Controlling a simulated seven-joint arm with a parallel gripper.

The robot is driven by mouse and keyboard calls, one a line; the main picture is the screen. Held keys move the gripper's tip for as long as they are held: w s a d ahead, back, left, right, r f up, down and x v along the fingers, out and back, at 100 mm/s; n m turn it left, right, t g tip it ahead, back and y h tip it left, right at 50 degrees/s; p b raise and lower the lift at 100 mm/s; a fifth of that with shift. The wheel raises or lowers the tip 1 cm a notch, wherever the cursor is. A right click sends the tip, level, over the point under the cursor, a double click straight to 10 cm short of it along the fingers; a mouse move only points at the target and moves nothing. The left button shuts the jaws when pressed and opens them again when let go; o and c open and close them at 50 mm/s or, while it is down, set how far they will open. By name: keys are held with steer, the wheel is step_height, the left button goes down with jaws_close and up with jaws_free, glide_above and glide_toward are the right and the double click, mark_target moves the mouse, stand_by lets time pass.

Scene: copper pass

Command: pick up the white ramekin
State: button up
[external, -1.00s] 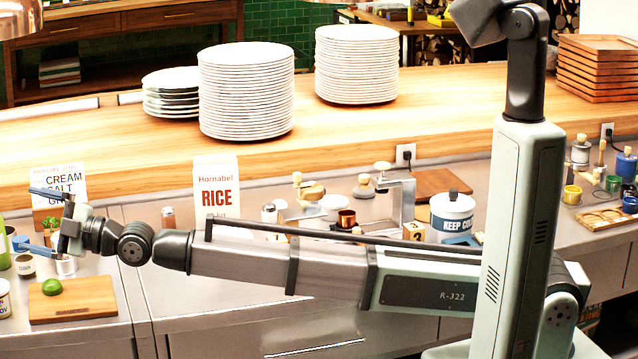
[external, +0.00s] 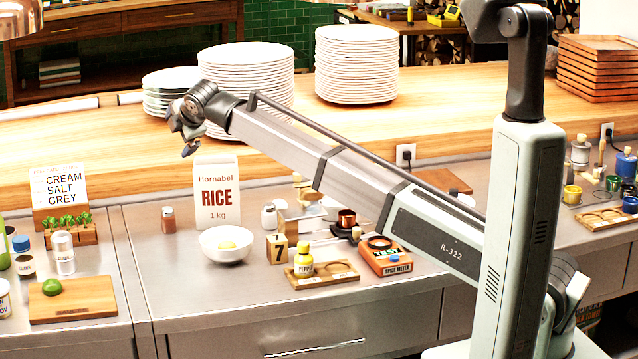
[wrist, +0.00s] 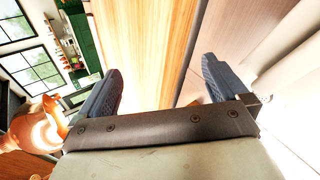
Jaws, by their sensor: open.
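I cannot tell whether this bowl is the ramekin; no other clear white ramekin shows, and my arm covers part of the counter. My gripper (external: 186,146) is raised in the external view, above and left of the bowl and apart from it. In the wrist view my gripper (wrist: 162,86) has its two blue-grey fingers spread wide, with nothing between them. The bowl does not show in the wrist view.
The rice box (external: 217,194) stands behind the bowl. A numbered wooden block (external: 277,248), a yellow pepper bottle (external: 303,260) and an orange spice meter (external: 386,256) are to its right. Tall plate stacks (external: 357,65) stand on the wooden ledge.

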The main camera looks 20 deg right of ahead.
steer(key=w+d+m+g+h, duration=0.1)
steer(key=w+d+m+h, duration=0.1)
steer(key=d, duration=0.9)
steer(key=m+g, duration=0.4)
steer(key=g, duration=0.5)
glide_above(334, 203)
steer(key=s+a, duration=0.1)
steer(key=s, duration=0.3)
step_height(334, 203, down, 5)
steer(key=shift+n, duration=0.3)
steer(key=f, duration=0.7)
steer(key=shift+w+a+f, duration=0.1)
steer(key=shift+w+a, duration=0.1)
steer(key=shift+w+d+f, duration=0.1)
steer(key=shift+w+f, duration=0.1)
steer(key=shift+f, duration=1.4)
steer(key=shift+w+f, duration=0.15)
steer(key=shift+f, duration=1.4)
steer(key=shift+c, duration=0.2)
steer(key=c, duration=1)
steer(key=shift+r, duration=0.15)
